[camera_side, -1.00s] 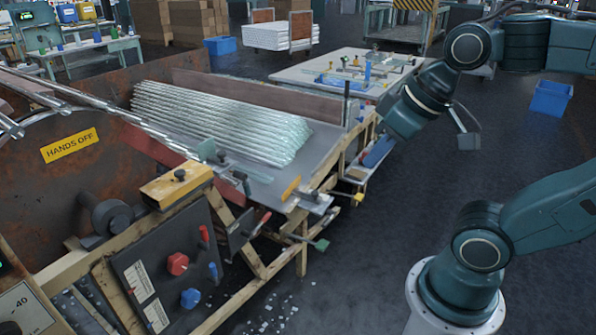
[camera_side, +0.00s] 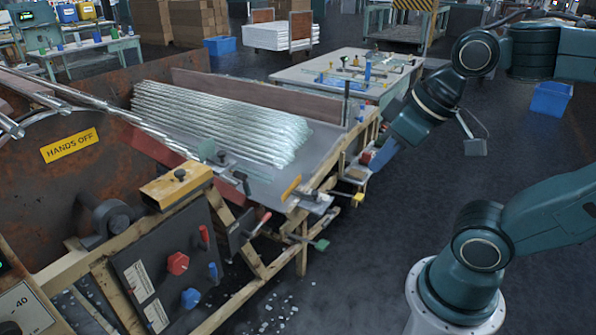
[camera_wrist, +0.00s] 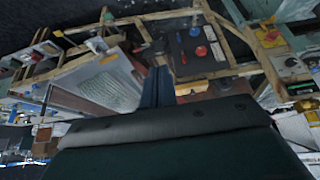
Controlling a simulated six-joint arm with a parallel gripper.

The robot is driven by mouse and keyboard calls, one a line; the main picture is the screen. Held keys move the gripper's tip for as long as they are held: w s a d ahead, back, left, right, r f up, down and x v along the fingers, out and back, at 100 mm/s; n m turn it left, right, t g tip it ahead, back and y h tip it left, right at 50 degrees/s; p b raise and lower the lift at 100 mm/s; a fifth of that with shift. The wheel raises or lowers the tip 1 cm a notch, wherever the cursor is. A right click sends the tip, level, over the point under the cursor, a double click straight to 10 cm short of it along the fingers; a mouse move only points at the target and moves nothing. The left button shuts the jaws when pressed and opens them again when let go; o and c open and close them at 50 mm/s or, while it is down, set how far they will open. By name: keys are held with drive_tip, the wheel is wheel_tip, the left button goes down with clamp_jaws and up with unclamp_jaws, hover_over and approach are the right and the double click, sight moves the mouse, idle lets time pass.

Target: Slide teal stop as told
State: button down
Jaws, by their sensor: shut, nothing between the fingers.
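A small grey-teal plate (camera_side: 208,150) stands upright by the left part of the tube stack's near end. A darker teal piece (camera_side: 242,182) sits on the bench just below it, and a green knob (camera_side: 322,245) sticks out at the bench front. I cannot tell for sure which is the teal stop. My gripper (camera_side: 378,160) is right of the bench, well apart from these pieces. Its blue fingers (camera_wrist: 158,75) are shut and empty in the wrist view, and no stop is clear there.
Glass tubes (camera_side: 215,120) lie stacked on the sloped bench; they also show in the wrist view (camera_wrist: 112,90). A yellow block (camera_side: 177,186) and a control panel (camera_side: 165,280) stand at front left. A table (camera_side: 340,75) is behind. Open floor lies right.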

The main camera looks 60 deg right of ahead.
drive_tip(key=c, duration=1.6)
unclamp_jaws()
drive_tip(key=o, duration=0.4)
drive_tip(key=shift+w+r, duration=0.25)
drive_tip(key=shift+c, duration=0.2)
drive_tip(key=w+d+r+m+g+h, duration=0.1)
drive_tip(key=w+r+m, duration=0.15)
drive_tip(key=w, duration=0.75)
drive_tip(key=w+d+r+m+h, duration=0.15)
drive_tip(key=w+r, duration=0.25)
drive_tip(key=w, duration=0.5)
drive_tip(key=w+a+f+m, duration=0.1)
drive_tip(key=w+f+m, duration=0.1)
drive_tip(key=w, duration=0.7)
drive_tip(key=w+f+m+g, duration=0.1)
drive_tip(key=w+f+m, duration=0.2)
drive_tip(key=w, duration=0.7)
wheel_tip(320, 180, down, 2)
drive_tip(key=shift+w+a+f+h, duration=0.15)
drive_tip(key=shift+w+a+h, duration=0.1)
drive_tip(key=shift+a+h, duration=0.15)
drive_tip(key=shift+f, duration=0.1)
